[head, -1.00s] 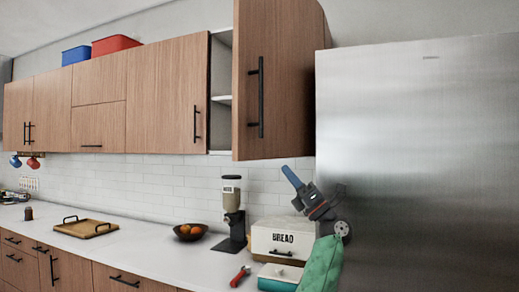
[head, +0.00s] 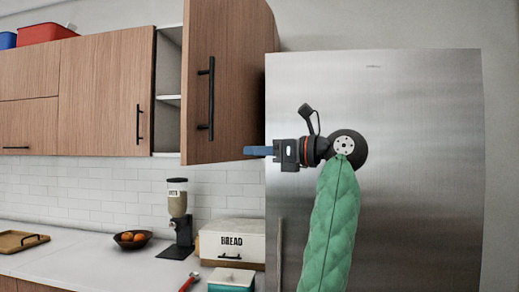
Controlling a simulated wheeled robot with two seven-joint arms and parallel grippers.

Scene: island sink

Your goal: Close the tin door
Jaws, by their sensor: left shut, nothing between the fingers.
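A wooden wall-cabinet door (head: 200,95) with a black bar handle stands swung open beside the fridge. Its cabinet (head: 168,90) shows white shelves inside. My left gripper (head: 246,150), with blue fingers, is shut and empty. It points left, in front of the fridge, with its tips just below the open door's lower right part; I cannot tell whether they touch it. A white bread box (head: 232,240) with a front handle sits on the counter below and appears closed. My right gripper is not in view.
The steel fridge (head: 425,120) stands on the right, behind my arm. On the counter (head: 75,255) are a food dispenser (head: 178,205), a fruit bowl (head: 132,240), a wooden tray (head: 20,240) and a teal-sided box (head: 232,279). The counter's middle is clear.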

